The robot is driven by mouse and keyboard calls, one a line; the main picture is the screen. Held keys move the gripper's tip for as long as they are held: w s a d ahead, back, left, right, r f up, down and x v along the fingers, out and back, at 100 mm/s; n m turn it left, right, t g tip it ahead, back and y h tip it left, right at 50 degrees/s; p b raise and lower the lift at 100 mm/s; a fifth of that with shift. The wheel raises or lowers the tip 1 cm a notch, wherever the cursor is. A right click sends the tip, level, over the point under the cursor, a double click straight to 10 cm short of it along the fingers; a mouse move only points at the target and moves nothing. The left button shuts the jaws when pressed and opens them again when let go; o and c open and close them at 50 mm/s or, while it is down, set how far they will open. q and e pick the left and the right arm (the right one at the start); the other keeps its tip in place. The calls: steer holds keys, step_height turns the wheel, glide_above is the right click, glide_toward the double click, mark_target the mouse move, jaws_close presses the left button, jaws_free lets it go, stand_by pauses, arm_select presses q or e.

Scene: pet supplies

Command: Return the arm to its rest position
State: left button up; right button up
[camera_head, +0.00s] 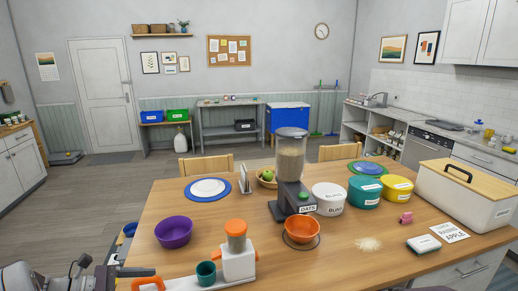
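Part of my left arm shows at the bottom left corner, with dark gripper parts (105,277) near the table's left front edge. The fingertips cannot be made out clearly, so I cannot tell whether it is open or shut, or whether it holds anything. My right gripper is not in view. An orange bowl (302,229) sits under the oats dispenser (290,165) on the wooden table (330,265). A purple bowl (174,232) stands at the left of the table.
A white device with an orange top (238,250) and a teal cup (206,273) stand near my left arm. White (328,200), teal (365,192) and yellow (397,188) tubs and a lidded white bin (455,200) fill the right. Spilled flakes (367,244) lie at the front right.

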arm_select(q)
steer(key=s+d+m+g+y, duration=0.1)
steer(key=s+d+m+g, duration=0.3)
steer(key=d, duration=0.5)
steer(key=s+d+m+g+y, duration=0.1)
steer(key=s+d+m+g, duration=0.2)
steer(key=d, duration=0.5)
steer(key=s+d+f+m+g+y, duration=0.25)
steer(key=s+f+m+y, duration=0.2)
steer(key=s+m, duration=0.3)
steer(key=a+f+m+t+y, duration=0.4)
steer(key=a+m+y, duration=0.1)
steer(key=a+m, duration=0.2)
steer(key=shift+s+a+f+m, duration=0.15)
steer(key=shift+s+m, duration=0.05)
steer(key=shift+m, duration=0.35)
steer(key=shift+s, duration=0.15)
